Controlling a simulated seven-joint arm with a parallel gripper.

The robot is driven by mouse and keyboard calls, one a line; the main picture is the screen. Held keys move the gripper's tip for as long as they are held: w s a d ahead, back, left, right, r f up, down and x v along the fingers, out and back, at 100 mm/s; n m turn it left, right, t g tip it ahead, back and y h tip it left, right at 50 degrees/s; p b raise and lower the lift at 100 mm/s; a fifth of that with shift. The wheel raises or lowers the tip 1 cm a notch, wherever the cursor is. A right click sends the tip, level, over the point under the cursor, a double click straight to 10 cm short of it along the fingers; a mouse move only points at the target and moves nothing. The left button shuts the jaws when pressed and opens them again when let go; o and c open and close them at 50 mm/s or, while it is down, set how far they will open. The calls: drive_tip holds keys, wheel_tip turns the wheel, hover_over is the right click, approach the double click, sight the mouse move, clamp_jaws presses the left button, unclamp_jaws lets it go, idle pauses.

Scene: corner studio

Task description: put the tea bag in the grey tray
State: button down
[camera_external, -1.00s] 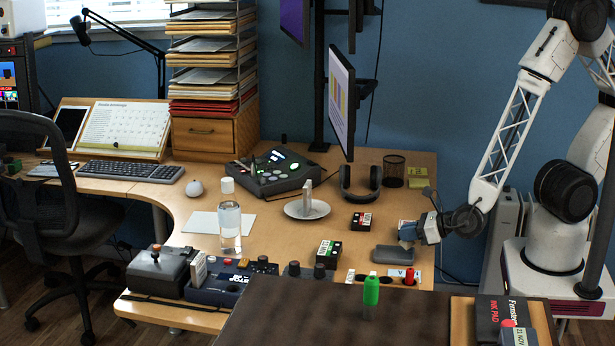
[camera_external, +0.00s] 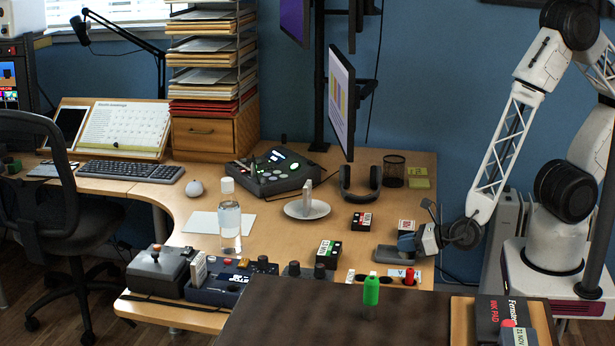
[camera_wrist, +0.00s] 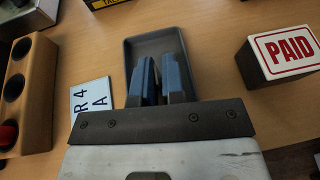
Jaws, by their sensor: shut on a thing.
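The grey tray (camera_external: 386,253) lies near the right front of the wooden desk. It also shows in the wrist view (camera_wrist: 137,47), directly beyond my fingers. My gripper (camera_external: 406,243) is low over the tray's right end. In the wrist view the two blue fingers of my gripper (camera_wrist: 160,82) point into the tray, with a narrow dark gap between them. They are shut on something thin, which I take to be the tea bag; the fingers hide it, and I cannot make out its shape. I cannot tell whether it touches the tray floor.
A block marked PAID (camera_wrist: 284,55) stands close on the right of the tray. A lettered tile (camera_wrist: 91,102) and a wooden holder with holes (camera_wrist: 28,95) lie on the left. A small black-and-red box (camera_external: 361,220) and a white dish (camera_external: 294,210) stand farther off.

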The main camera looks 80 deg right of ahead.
drive_tip(key=c, duration=1.1)
unclamp_jaws()
drive_tip(key=shift+f, duration=0.1)
drive_tip(key=shift+s, duration=0.1)
drive_tip(key=shift+v, duration=5.95)
